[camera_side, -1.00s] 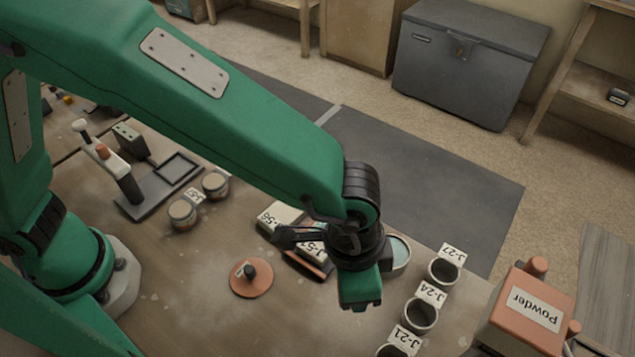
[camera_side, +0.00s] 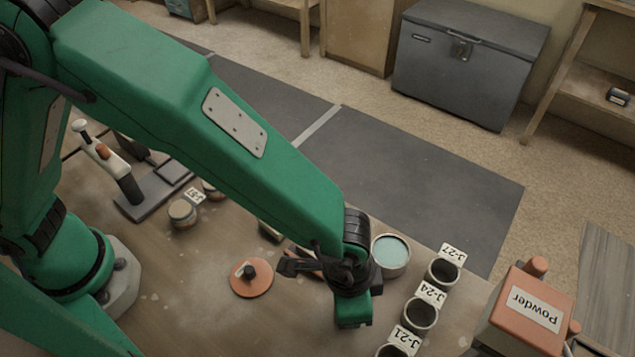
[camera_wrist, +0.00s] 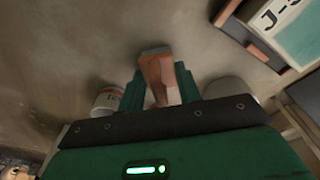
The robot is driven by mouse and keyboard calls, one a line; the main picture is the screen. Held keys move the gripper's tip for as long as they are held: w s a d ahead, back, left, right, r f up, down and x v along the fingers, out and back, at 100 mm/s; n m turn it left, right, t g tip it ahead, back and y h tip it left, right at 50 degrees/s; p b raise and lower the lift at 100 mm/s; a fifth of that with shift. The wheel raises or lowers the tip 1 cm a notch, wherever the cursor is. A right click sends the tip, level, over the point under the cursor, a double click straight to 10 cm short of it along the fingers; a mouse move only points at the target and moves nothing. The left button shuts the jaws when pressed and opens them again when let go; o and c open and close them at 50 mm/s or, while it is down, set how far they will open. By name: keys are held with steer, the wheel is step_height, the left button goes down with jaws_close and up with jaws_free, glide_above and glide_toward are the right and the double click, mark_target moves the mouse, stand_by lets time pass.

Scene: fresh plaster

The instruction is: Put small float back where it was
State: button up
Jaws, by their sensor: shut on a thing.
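My gripper (camera_wrist: 162,88) is shut on a small reddish-brown block-like piece (camera_wrist: 158,74), which I take to be the small float. In the side view my gripper (camera_side: 352,318) hangs over the table, left of the row of dark cups, and the held piece cannot be made out there. Whether it touches the table cannot be told.
A round orange disc with a black knob (camera_side: 251,280) lies left of the gripper. A turquoise-filled bowl (camera_side: 391,254) stands behind it. Labelled dark cups (camera_side: 420,314) line the right. A labelled block with orange edges (camera_wrist: 289,32) shows upper right in the wrist view.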

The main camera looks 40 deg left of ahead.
steer(key=shift+f, duration=0.25)
steer(key=o, duration=1)
steer(key=shift+r, duration=0.1)
steer(key=r, duration=0.8)
steer(key=a+r, duration=0.1)
steer(key=r, duration=0.3)
steer(key=shift+s, duration=0.35)
